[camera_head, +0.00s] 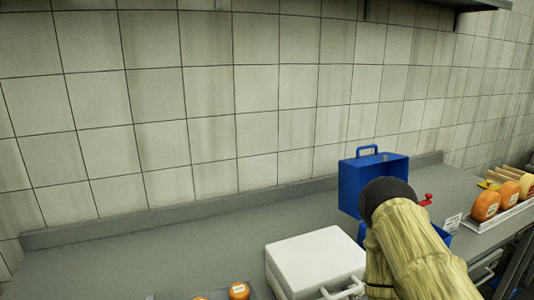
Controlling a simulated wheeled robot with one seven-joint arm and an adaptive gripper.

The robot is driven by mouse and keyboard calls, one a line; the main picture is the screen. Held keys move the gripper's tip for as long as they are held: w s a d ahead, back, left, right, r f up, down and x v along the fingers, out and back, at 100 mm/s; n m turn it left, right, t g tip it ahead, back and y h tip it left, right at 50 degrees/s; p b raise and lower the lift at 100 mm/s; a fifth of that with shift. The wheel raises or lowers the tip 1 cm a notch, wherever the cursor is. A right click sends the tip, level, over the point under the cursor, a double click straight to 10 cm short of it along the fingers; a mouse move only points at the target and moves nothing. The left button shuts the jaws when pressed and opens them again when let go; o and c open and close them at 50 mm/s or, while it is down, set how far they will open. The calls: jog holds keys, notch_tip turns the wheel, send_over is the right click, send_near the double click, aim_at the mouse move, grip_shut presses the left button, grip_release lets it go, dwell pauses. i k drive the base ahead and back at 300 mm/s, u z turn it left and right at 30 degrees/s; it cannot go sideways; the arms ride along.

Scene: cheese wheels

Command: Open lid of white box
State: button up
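The white box (315,258) stands on the grey counter at the lower middle, its flat lid down. A pale handle (343,290) shows at its front, partly cut off by the lower picture edge. My arm, in a yellowish sleeve with a dark rounded joint, reaches in from the lower right, to the right of the white box. My gripper itself does not show, so its opening and anything in it are hidden.
A blue box (353,182) with its lid raised stands behind my arm, partly covered by it. Orange cheese wheels (485,206) sit on a tray (500,217) at right. A small orange cheese (239,291) lies at the bottom. The counter (130,262) is clear at left.

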aim_at(315, 265)
jog(key=k, duration=1.15)
jog(key=z, duration=0.1)
jog(key=i, duration=0.55)
jog(key=z, duration=0.35)
